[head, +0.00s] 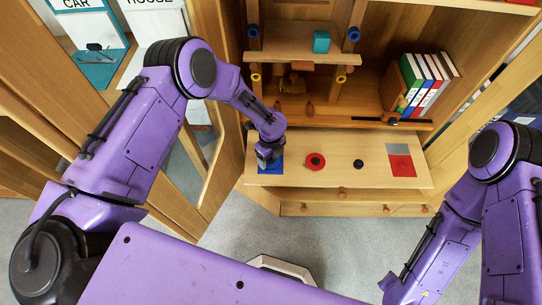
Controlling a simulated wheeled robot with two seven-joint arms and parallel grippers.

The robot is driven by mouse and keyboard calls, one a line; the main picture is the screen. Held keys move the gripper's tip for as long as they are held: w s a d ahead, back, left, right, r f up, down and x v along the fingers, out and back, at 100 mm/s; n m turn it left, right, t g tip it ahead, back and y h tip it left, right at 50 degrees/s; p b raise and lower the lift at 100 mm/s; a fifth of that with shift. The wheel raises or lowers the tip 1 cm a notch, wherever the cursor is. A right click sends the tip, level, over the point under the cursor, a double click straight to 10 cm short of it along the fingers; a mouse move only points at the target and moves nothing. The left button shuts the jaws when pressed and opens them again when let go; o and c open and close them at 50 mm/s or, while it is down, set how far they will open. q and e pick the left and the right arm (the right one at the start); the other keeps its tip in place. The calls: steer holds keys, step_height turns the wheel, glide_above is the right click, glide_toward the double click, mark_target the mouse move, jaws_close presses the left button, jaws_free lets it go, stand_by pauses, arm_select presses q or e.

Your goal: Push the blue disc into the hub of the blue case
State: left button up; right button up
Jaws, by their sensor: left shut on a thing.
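My left gripper (266,157) reaches down over the blue square (276,168) at the left end of the light wooden worktop. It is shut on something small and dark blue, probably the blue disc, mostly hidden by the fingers. I cannot make out the blue case or its hub apart from the gripper and the blue square, nor whether the disc touches a case. My right arm comes in at the right, and its gripper is outside the picture.
On the worktop (335,179), a red ring-shaped piece (315,162) with a dark centre and a small black disc (358,164) lie right of the gripper. A grey-and-red square (401,166) is farther right. Shelves with books (423,85) and a teal block (321,41) rise behind.

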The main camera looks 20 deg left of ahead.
mark_target(271, 160)
arm_select(q)
steer(key=shift+f, duration=0.2)
steer(key=shift+f+b, duration=0.1)
steer(key=shift+b, duration=0.2)
steer(key=o, duration=1.1)
steer(key=shift+c, duration=0.2)
step_height(271, 160, up, 11)
steer(key=shift+f, duration=0.15)
